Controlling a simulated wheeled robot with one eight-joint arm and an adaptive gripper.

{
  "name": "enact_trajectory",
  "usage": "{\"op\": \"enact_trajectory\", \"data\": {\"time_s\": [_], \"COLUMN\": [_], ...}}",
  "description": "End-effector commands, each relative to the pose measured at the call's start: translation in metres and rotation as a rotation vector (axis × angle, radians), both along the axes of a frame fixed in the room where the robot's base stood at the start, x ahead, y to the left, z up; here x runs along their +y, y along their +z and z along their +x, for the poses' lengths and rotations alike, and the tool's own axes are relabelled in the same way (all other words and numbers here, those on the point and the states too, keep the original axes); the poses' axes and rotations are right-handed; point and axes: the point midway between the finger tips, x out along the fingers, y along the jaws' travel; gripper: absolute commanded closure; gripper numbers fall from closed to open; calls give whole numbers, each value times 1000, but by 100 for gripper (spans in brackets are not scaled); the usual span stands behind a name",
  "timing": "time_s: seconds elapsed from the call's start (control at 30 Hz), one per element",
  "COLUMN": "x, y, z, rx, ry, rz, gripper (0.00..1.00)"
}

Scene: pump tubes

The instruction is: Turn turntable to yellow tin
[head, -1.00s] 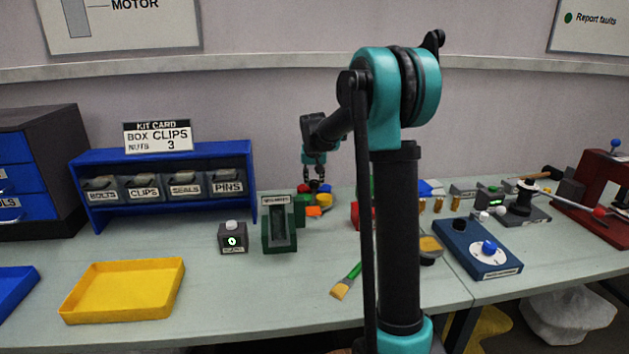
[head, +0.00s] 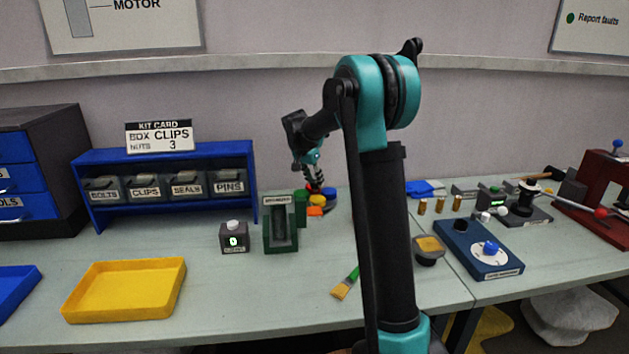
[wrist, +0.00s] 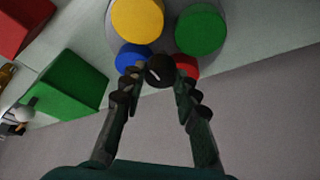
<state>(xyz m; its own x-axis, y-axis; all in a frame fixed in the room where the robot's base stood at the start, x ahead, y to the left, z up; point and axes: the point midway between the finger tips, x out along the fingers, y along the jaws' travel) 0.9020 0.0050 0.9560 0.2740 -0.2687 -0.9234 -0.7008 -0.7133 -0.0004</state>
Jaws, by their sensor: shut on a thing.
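In the wrist view, the grey turntable (wrist: 168,38) carries a yellow tin (wrist: 137,18), a green tin (wrist: 201,30), a blue tin (wrist: 132,57) and a red tin (wrist: 187,66). My gripper (wrist: 160,72) is shut on a black knob (wrist: 160,73) with a white mark, at the turntable's edge between the blue and red tins. In the head view, my gripper (head: 315,186) reaches down, tilted, at the back of the bench.
A green block (wrist: 65,85) and a red block (wrist: 22,25) stand near the turntable in the wrist view. In the head view, a green holder (head: 281,228) and a grey counter box (head: 234,238) stand in front left. A brush (head: 345,284) lies on the bench.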

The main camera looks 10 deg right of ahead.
Motion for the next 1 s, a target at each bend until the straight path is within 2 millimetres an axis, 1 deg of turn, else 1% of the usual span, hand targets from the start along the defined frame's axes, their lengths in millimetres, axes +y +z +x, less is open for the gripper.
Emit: {"op": "enact_trajectory", "data": {"time_s": [0.43, 0.47, 0.6, 0.63, 0.87, 1.0], "x": [0, 0, 0, 0, 0, 2], "y": [-1, -1, -1, -1, 0, 5], "z": [-1, -1, -1, -1, 0, -2], "rx": [2, 2, 2, 2, 1, 1], "ry": [-10, -10, -9, -9, -9, -9], "rz": [2, 2, 1, 1, 0, 0], "gripper": [100, 68, 50, 49, 49, 49]}}
